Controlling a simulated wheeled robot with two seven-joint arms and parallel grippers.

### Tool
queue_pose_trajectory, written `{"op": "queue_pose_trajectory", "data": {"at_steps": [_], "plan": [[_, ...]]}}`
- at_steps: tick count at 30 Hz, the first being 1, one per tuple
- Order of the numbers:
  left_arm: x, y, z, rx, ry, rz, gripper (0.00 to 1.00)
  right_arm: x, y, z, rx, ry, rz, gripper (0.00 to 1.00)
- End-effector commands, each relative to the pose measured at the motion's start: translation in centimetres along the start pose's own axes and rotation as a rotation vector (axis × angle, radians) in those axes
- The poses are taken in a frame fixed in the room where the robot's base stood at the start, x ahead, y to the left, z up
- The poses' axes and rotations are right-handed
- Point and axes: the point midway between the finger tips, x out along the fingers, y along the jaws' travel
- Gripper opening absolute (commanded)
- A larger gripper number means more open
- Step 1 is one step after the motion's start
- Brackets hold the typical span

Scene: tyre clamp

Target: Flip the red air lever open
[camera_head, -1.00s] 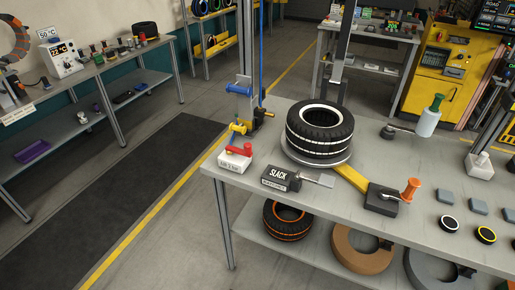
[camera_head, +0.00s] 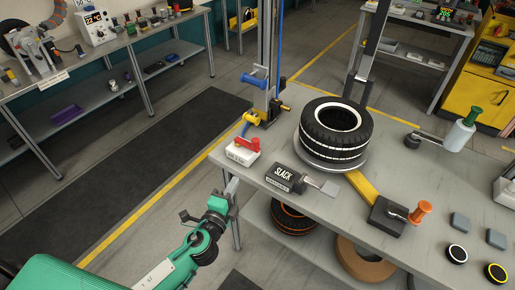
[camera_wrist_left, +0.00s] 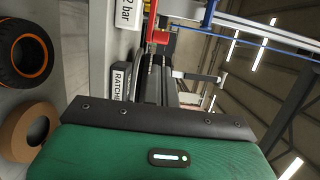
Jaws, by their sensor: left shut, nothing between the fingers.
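The red air lever (camera_head: 249,143) sits on a white block with a printed label (camera_head: 240,157) at the near left corner of the workbench. In the left wrist view the red lever (camera_wrist_left: 158,38) shows near the top, beside the white block (camera_wrist_left: 127,15). My left gripper (camera_head: 231,188) is shut and empty, below and in front of the block and apart from the lever. My green left arm reaches up from the bottom left. My right gripper is not in view.
A black SLACK box (camera_head: 286,177) stands right of the lever. A tyre (camera_head: 335,137) lies on a round plate behind it. A yellow-handled valve (camera_head: 252,118) and a post with a blue handle (camera_head: 254,80) stand behind the lever. The bench edge lies near my gripper.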

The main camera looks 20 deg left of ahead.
Motion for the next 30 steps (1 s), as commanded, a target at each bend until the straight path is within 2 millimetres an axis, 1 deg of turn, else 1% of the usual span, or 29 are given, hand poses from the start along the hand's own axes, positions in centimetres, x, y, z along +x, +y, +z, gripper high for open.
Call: {"op": "queue_pose_trajectory", "data": {"at_steps": [2,10,14,17,20,30], "plan": [[0.0,-0.3,-0.1,0.003,0.001,-0.005,0.00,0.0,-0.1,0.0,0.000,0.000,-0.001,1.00],[0.0,-0.2,-0.1,0.002,0.001,-0.004,0.00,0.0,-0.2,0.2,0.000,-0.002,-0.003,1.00],[0.6,-0.3,-0.1,0.002,0.001,-0.004,0.00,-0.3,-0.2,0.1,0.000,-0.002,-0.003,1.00],[1.7,-0.5,-0.1,0.002,0.001,-0.005,0.00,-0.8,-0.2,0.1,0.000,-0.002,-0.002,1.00],[3.2,-0.6,-0.1,0.001,0.002,-0.005,0.00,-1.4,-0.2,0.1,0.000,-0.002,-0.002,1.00],[9.5,-0.6,-0.1,0.001,0.001,-0.005,0.00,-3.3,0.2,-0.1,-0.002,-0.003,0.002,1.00]]}}
